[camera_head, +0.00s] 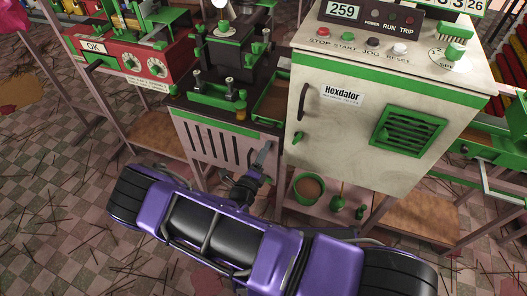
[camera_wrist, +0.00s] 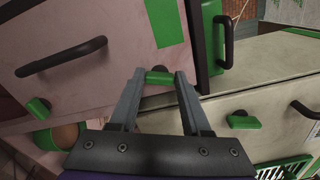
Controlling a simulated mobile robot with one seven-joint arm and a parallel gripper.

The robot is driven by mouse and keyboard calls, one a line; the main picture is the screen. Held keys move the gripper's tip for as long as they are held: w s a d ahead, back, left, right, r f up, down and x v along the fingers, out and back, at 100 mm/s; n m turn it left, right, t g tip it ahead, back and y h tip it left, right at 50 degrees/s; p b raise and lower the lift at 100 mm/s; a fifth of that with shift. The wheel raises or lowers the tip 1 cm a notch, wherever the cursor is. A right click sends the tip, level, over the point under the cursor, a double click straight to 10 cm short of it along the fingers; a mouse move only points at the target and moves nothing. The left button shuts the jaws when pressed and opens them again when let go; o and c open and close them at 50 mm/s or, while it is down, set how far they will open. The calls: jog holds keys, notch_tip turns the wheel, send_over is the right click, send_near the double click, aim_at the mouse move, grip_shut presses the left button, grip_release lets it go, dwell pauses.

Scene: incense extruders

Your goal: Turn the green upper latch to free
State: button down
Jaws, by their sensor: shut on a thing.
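My gripper (camera_wrist: 160,80) is shut on a small green latch (camera_wrist: 158,77) in the wrist view. The latch lies crosswise between the two grey fingertips, in front of a pale pinkish panel. A dark round part shows just behind it. In the head view my gripper (camera_head: 265,153) is by the slatted front of the dark-topped machine, just left of the white cabinet; the held latch cannot be made out there. Other green latches show in the wrist view, one at right on a beige panel (camera_wrist: 243,120) and one at far left (camera_wrist: 38,107).
The white cabinet (camera_head: 345,150) has a black handle (camera_head: 303,101) and a green latch (camera_head: 297,137) on its front. In the wrist view, black bar handles stick out left (camera_wrist: 62,56) and right (camera_wrist: 224,42) of my fingers. A bowl (camera_head: 308,188) stands on the low shelf.

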jog(key=shift+c, duration=1.8)
grip_release()
jog(key=v, duration=1.7)
jog(key=shift+s+p, duration=0.25)
jog(key=shift+p, duration=0.15)
